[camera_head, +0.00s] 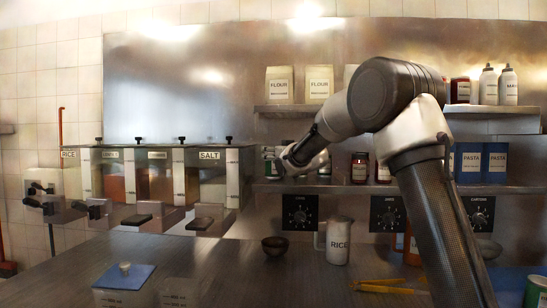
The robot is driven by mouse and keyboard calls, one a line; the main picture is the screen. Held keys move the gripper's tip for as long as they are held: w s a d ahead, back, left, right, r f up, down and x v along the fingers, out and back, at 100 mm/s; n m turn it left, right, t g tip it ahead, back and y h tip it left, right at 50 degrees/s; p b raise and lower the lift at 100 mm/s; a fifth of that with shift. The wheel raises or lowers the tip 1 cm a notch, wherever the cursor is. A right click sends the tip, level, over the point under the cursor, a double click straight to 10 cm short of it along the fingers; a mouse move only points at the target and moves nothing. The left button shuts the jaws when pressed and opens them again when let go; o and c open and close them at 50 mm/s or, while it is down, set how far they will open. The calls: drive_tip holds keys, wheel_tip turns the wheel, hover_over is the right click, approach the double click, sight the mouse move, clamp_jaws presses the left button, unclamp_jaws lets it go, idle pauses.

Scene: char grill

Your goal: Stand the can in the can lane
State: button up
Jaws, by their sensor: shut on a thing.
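My gripper (291,165) is at the left part of the lower wall shelf, with my arm reaching in from the right. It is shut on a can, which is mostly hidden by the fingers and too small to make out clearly. Silver and green cans (269,160) show just left of the gripper at shelf height. The lane's edges cannot be made out, and I cannot tell whether the held can touches the shelf.
The lower shelf (330,187) also holds dark red jars (360,168) and blue pasta boxes (483,162). Flour bags (319,84) stand on the shelf above. Dispensers (212,175) hang left. A rice pitcher (339,240) and bowl (275,245) stand on the counter below.

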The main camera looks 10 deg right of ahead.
drive_tip(key=shift+f, duration=0.35)
drive_tip(key=o, duration=1.3)
drive_tip(key=shift+f, duration=0.15)
drive_tip(key=shift+s, duration=0.2)
drive_tip(key=v, duration=1.2)
